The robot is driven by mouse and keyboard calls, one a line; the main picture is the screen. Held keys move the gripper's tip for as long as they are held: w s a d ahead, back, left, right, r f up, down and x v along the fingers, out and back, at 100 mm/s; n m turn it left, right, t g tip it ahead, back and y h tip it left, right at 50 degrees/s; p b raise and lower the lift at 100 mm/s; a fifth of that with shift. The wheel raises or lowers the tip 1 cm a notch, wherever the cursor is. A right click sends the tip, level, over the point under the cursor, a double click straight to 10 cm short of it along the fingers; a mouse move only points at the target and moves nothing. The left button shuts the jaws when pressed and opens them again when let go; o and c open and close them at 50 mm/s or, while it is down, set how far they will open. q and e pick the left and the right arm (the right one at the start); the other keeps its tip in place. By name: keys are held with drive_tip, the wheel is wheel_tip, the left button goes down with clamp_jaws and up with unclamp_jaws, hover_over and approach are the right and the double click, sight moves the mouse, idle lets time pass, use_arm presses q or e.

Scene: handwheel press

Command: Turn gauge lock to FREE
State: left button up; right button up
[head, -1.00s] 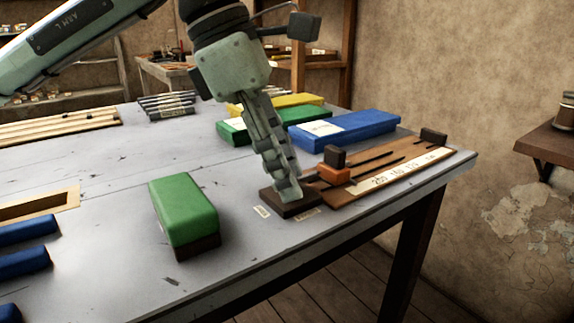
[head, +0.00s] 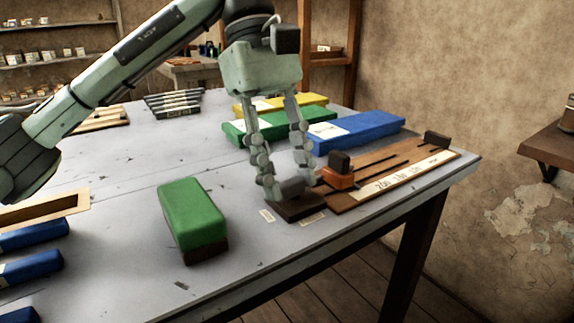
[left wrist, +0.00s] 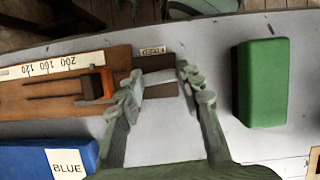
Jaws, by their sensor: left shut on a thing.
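The gauge (head: 395,178) is a wooden board with a number scale and an orange slider (head: 338,180), near the table's right edge. A dark base block (head: 298,211) sits at its near left end, with two small pale labels (head: 267,215) in front, too small to read surely. My left gripper (head: 289,188) is down over this block, its fingers on either side of a small dark grey lock knob (head: 292,186) and shut on it. In the left wrist view the fingertips (left wrist: 160,70) straddle the block, and the knob is hard to make out. My right gripper is not in view.
A green block (head: 193,215) stands on the table left of the gauge. Blue (head: 360,131), green (head: 255,130) and yellow (head: 300,103) boxes lie behind. Blue pieces lie by a tray at the left. The table front between green block and gauge is clear.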

use_arm(q)
drive_tip(key=shift+m, duration=0.6)
drive_tip(key=o, duration=1.2)
drive_tip(key=shift+c, duration=0.2)
drive_tip(key=shift+w+r, duration=0.1)
drive_tip(key=v, duration=1.2)
drive_tip(key=shift+d, duration=0.2)
